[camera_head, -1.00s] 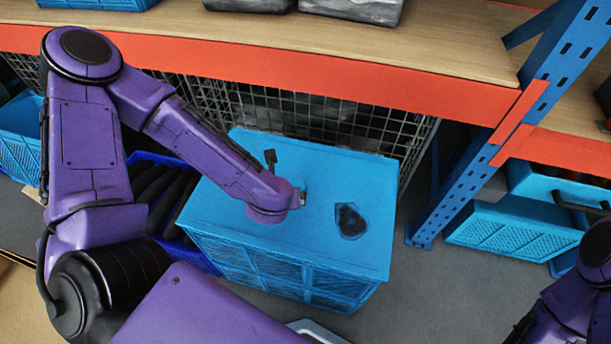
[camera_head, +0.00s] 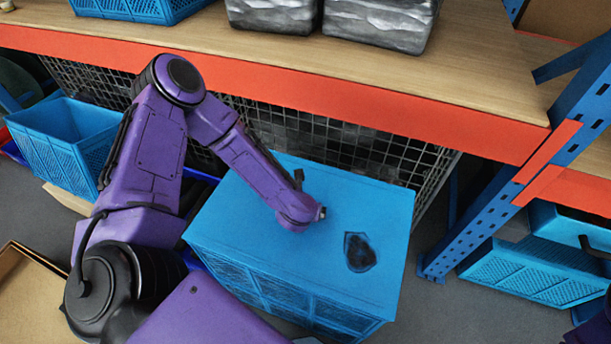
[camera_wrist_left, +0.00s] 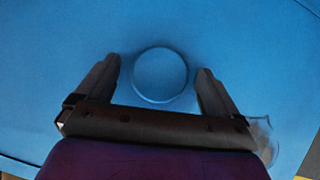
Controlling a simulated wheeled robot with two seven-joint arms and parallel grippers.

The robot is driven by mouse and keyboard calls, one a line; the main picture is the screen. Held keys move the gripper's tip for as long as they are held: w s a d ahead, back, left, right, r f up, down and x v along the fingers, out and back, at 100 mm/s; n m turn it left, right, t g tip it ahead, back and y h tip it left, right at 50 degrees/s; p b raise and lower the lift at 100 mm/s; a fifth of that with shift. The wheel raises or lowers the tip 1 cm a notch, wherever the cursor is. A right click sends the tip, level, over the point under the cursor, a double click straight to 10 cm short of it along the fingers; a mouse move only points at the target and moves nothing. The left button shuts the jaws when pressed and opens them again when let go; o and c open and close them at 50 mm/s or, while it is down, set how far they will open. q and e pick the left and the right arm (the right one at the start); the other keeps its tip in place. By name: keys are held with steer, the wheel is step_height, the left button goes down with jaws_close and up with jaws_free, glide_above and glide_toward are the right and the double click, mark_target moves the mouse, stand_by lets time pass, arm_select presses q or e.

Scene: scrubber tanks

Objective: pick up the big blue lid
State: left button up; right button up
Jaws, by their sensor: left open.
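The big blue lid (camera_head: 245,215) is the flat top of a large blue crate (camera_head: 280,290) beside the rack. It has a dark irregular patch (camera_head: 360,252) toward its right side. My left gripper (camera_head: 311,196) is over the lid, near its middle, pointing down. In the left wrist view the lid (camera_wrist_left: 225,45) fills most of the picture, with a round blue knob (camera_wrist_left: 160,75) on it. My left gripper (camera_wrist_left: 160,82) is open, its fingers on either side of the knob and apart from it. My right gripper is out of view.
A wooden shelf with an orange beam (camera_head: 300,90) runs behind the crate, above a wire mesh (camera_head: 345,150). A blue rack post (camera_head: 500,220) stands to the right. Another blue crate (camera_head: 75,145) is at left. A cardboard box (camera_head: 35,300) is at lower left.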

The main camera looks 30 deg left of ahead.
arm_select(q)
steer(key=c, duration=1.2)
steer(key=shift+c, duration=0.5)
steer(key=shift+r, duration=0.2)
steer(key=shift+r, duration=0.35)
step_height(320, 180, up, 3)
steer(key=shift+d+f, duration=0.1)
steer(key=shift+f, duration=0.05)
steer(key=s+d+r+p, duration=0.4)
steer(key=s+d+r, duration=0.5)
steer(key=d, duration=0.1)
steer(key=shift+s+r+p, duration=0.3)
steer(key=shift+r+p, duration=0.05)
steer(key=shift+p, duration=0.05)
